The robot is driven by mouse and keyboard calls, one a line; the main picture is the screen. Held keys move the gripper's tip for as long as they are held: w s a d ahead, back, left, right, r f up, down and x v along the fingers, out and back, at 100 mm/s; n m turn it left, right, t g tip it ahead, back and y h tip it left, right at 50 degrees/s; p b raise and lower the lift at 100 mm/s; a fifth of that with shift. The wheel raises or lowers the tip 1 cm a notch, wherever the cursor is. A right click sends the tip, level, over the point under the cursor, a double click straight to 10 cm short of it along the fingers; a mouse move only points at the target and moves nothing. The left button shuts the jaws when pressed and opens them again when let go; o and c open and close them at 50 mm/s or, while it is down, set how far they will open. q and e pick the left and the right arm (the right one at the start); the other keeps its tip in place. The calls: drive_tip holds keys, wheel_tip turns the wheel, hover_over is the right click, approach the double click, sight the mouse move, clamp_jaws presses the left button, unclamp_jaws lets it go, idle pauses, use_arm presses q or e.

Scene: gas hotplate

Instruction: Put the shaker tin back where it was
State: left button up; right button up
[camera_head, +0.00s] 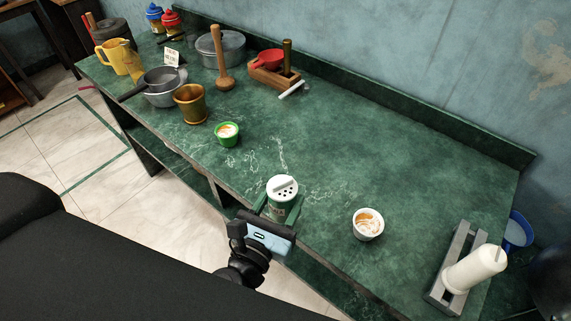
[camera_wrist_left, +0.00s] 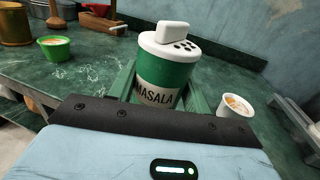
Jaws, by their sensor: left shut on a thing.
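The shaker tin (camera_head: 282,190) is green with a white perforated lid and stands upright at the front edge of the green counter. My left gripper (camera_head: 279,207) is shut on it, with a finger on each side. In the left wrist view the shaker tin (camera_wrist_left: 167,68) shows the word MASALA, and the left gripper's fingers (camera_wrist_left: 164,95) flank it. I cannot tell whether its base touches the counter. My right gripper is not in view.
A green cup (camera_head: 227,134) stands left of the tin and a white cup (camera_head: 368,224) right of it. A brass pot (camera_head: 190,103), pans and a wooden pestle (camera_head: 219,60) crowd the far left. A grey holder (camera_head: 455,268) with a white cylinder stands right. The back-right counter is clear.

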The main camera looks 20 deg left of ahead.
use_arm(q)
drive_tip(key=w+a, duration=0.1)
drive_tip(key=w, duration=0.3)
drive_tip(key=w+a, duration=0.1)
drive_tip(key=w, duration=0.4)
drive_tip(key=w+a+f, duration=0.1)
drive_tip(key=w, duration=0.4)
drive_tip(key=shift+a+p, duration=0.25)
drive_tip(key=shift+p, duration=0.15)
drive_tip(key=shift+s+f+b, duration=0.1)
drive_tip(key=shift+f+b, duration=0.55)
drive_tip(key=shift+f, duration=1.3)
drive_tip(key=shift+r, duration=0.1)
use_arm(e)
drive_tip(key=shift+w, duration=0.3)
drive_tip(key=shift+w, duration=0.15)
use_arm(q)
drive_tip(key=o, duration=0.6)
drive_tip(key=shift+f, duration=0.25)
drive_tip(key=o, duration=0.5)
drive_tip(key=shift+r, duration=0.1)
drive_tip(key=shift+c, duration=0.2)
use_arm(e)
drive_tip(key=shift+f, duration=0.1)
